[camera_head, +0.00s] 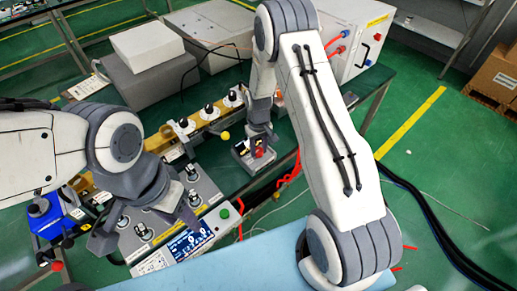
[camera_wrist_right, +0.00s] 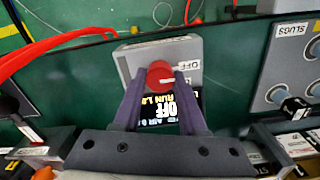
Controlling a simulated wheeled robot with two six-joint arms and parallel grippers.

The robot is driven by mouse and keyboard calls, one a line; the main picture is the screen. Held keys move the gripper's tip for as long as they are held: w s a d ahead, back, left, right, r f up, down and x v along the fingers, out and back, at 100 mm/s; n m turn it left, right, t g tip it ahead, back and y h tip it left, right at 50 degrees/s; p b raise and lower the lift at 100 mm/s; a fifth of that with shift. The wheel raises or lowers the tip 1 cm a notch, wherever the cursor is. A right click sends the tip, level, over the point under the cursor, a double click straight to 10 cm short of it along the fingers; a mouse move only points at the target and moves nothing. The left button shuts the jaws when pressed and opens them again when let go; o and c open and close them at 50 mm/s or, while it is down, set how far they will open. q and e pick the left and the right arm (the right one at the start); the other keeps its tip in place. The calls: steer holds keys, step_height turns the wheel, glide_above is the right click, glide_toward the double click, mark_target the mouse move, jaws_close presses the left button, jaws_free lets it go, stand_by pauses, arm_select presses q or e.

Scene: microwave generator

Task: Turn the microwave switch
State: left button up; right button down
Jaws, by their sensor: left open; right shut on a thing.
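The microwave switch is a red knob (camera_head: 259,153) on a small grey box (camera_head: 242,160) at the table's edge in the head view. In the right wrist view the red knob (camera_wrist_right: 160,72) sits on the grey box (camera_wrist_right: 193,50), with a white pointer mark on it. My right gripper (camera_head: 257,142) reaches down from above, and its two fingers (camera_wrist_right: 157,82) are shut on the knob's sides. A lit display behind the fingers reads "OFF". My left gripper (camera_head: 146,222) is open above a grey panel with black knobs (camera_head: 200,185), at the lower left.
A lit screen (camera_head: 188,241) and a green button (camera_head: 224,213) are on the panel's near side. Red cables (camera_head: 288,178) run just right of the switch box. A row of black knobs (camera_head: 208,110) and grey boxes (camera_head: 150,80) stand behind.

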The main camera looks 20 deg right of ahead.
mark_target(258, 150)
steer(key=shift+r, duration=0.1)
steer(key=c, duration=0.8)
jaws_free()
steer(key=shift+o, duration=0.2)
step_height(258, 150, up, 10)
steer(key=b, duration=0.2)
steer(key=shift+r, duration=0.2)
steer(key=shift+a, duration=0.1)
